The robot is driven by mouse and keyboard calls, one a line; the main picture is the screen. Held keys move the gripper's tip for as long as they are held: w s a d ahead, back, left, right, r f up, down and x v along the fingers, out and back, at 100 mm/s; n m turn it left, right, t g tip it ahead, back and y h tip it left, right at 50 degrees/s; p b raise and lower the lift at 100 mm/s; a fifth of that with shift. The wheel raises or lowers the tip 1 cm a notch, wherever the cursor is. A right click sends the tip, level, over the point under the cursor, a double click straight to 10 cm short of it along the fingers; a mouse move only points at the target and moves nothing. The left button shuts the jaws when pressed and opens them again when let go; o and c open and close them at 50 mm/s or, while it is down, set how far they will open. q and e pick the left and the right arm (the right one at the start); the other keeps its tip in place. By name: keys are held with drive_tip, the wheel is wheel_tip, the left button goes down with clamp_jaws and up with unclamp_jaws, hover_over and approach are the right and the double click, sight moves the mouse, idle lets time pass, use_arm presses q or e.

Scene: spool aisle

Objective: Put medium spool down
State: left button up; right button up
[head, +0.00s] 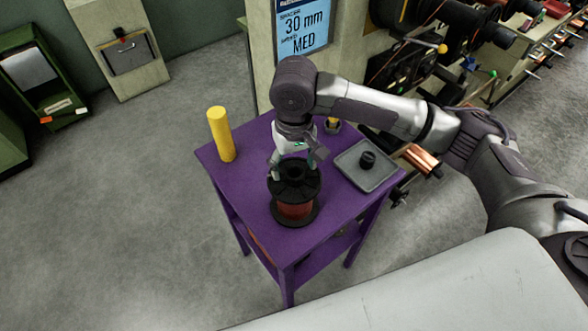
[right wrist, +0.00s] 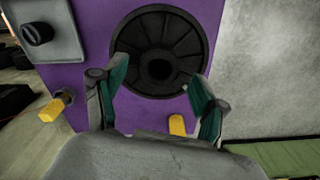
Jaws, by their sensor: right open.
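The medium spool (head: 294,207) has black flanges and copper-coloured winding. It stands upright on the purple table (head: 247,193), near the middle of the top. In the right wrist view the top flange of the spool (right wrist: 160,52) and its dark centre hole face the camera. My right gripper (head: 298,160) is above the spool's back edge, fingers pointing down. Whether a fingertip touches the flange is hard to tell. My left gripper is not in view.
A yellow cylinder (head: 221,134) stands at the table's back left. A grey tray (head: 350,180) with a small black part (head: 367,160) lies at the right. A sign post (head: 302,42) stands behind the table, and racks of spools (head: 405,68) line the right. Floor at left is clear.

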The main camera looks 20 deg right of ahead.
wheel_tip(320, 180, up, 10)
drive_tip(key=b, duration=0.1)
idle(0.6)
